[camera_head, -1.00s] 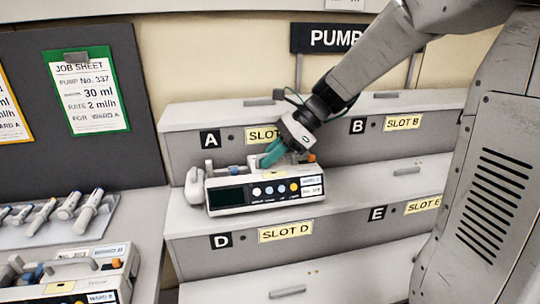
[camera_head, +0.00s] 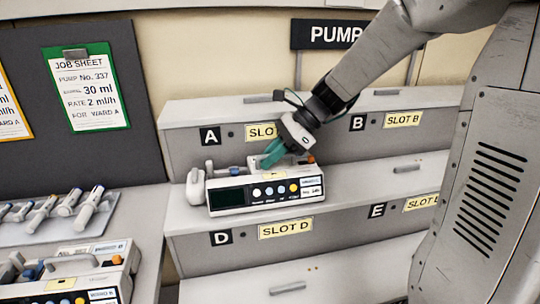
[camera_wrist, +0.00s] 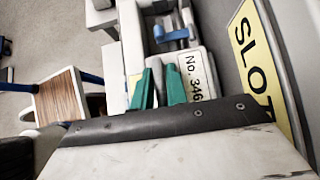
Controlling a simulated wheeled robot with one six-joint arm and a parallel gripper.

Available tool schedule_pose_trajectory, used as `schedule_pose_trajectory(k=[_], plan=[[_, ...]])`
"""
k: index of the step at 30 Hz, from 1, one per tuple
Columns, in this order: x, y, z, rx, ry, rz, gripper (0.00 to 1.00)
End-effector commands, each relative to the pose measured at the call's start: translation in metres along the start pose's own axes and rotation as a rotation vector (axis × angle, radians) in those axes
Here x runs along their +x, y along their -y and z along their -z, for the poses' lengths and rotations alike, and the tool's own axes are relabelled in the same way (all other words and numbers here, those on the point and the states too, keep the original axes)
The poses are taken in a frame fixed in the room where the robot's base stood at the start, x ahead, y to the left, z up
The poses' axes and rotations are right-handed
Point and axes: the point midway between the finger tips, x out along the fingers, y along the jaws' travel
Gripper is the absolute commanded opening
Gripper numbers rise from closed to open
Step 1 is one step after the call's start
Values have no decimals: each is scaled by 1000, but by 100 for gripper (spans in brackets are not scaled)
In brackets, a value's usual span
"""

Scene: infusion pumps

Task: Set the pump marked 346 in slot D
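The pump marked 346 (camera_head: 238,196) is a white box with a dark screen and a row of coloured buttons. It stands upright on the lower shelf, above the SLOT D label (camera_head: 286,229) and black D sign (camera_head: 221,238). Its "No. 346" label (camera_wrist: 193,77) reads in the wrist view. My gripper (camera_head: 272,153) reaches down from the upper right to the pump's top. Its two green fingers (camera_wrist: 159,84) are on either side of a pale bar, apparently the pump's handle, and look shut on it. The exact contact is partly hidden.
Slot A (camera_head: 210,137) and slot B (camera_head: 357,124) are on the step above; slot E (camera_head: 377,211) is to the right with clear shelf. Another pump (camera_head: 75,280) and a tray (camera_head: 112,208) of pale tools are at left. A job sheet (camera_head: 86,88) hangs behind.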

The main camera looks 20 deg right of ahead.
Motion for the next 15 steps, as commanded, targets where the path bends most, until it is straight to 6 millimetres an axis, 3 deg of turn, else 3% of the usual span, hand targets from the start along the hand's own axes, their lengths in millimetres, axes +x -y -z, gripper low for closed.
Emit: schedule_pose_trajectory(k=[2, 10, 15], plan=[[0, 0, 0, -1, 0, 1, 36], [0, 0, 1, 1, -2, -1, 36], [-17, 1, 1, -1, -2, 3, 36]])
